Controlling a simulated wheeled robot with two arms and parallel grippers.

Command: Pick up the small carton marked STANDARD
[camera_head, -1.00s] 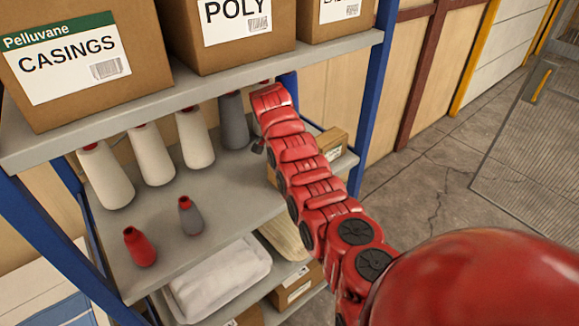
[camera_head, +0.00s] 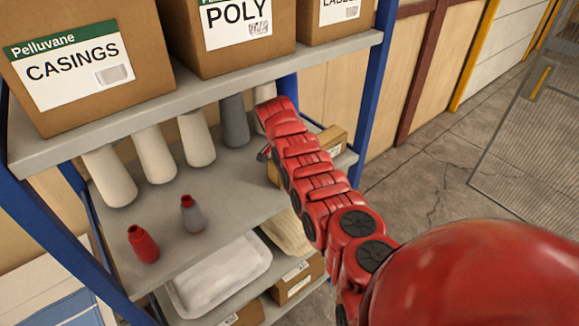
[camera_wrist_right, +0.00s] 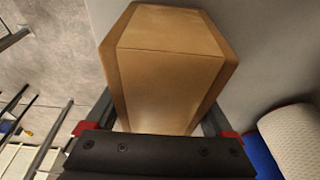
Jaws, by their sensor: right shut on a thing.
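A small brown carton (camera_wrist_right: 165,70) fills the middle of the right wrist view. My right gripper (camera_wrist_right: 160,116) is shut on it, with one dark finger on each side. In the head view the carton (camera_head: 333,138) shows partly behind my red right arm, at the right end of the middle shelf. Its label is too small and too hidden to read. I cannot tell whether it is clear of the shelf. My left gripper is not in view.
Several thread cones (camera_head: 155,155) stand along the back of the middle shelf (camera_head: 225,185). Large cartons (camera_head: 90,65) fill the shelf above. A blue rack post (camera_head: 372,90) stands close right of the arm.

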